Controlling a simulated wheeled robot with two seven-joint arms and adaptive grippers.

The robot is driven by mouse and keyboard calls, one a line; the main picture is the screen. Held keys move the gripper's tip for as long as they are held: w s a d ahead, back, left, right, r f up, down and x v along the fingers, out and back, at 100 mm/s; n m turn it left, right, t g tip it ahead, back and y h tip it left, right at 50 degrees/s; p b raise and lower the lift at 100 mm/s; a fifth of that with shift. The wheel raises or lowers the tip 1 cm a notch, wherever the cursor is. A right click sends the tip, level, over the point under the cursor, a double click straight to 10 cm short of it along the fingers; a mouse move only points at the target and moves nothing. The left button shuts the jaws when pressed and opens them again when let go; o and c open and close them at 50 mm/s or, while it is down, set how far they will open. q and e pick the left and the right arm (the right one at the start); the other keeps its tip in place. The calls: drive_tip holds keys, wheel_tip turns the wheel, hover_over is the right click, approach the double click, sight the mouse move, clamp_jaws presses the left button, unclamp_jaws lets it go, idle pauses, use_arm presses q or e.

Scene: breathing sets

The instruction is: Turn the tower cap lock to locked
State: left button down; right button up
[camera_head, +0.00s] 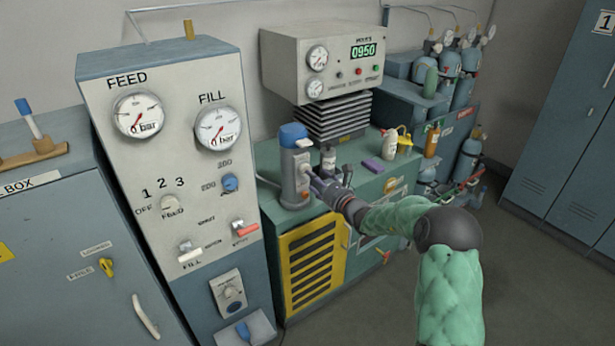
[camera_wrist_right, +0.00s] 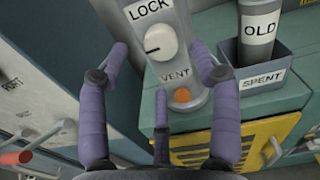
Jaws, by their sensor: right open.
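The tower (camera_head: 294,168) is a grey cylinder with a blue cap (camera_head: 292,134), standing on the green cabinet top. In the right wrist view the tower (camera_wrist_right: 186,105) carries a round white lock knob (camera_wrist_right: 160,42) below the word LOCK, with an orange button (camera_wrist_right: 182,95) beside the word VENT. A dark mark on the knob points roughly left. My right gripper (camera_head: 316,178) is open in front of the tower. In the wrist view its purple fingers (camera_wrist_right: 161,58) stand either side of the knob, apparently without touching it. The blue cap is outside the wrist view. My left gripper is not in view.
The FEED/FILL panel (camera_head: 180,130) rises close on the left. A gauge unit (camera_head: 325,60) stands behind.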

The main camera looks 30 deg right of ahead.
drive_tip(key=shift+w+a+b, duration=0.2)
drive_tip(key=shift+w+b, duration=0.3)
drive_tip(key=shift+w, duration=2.05)
drive_tip(key=c, duration=1.1)
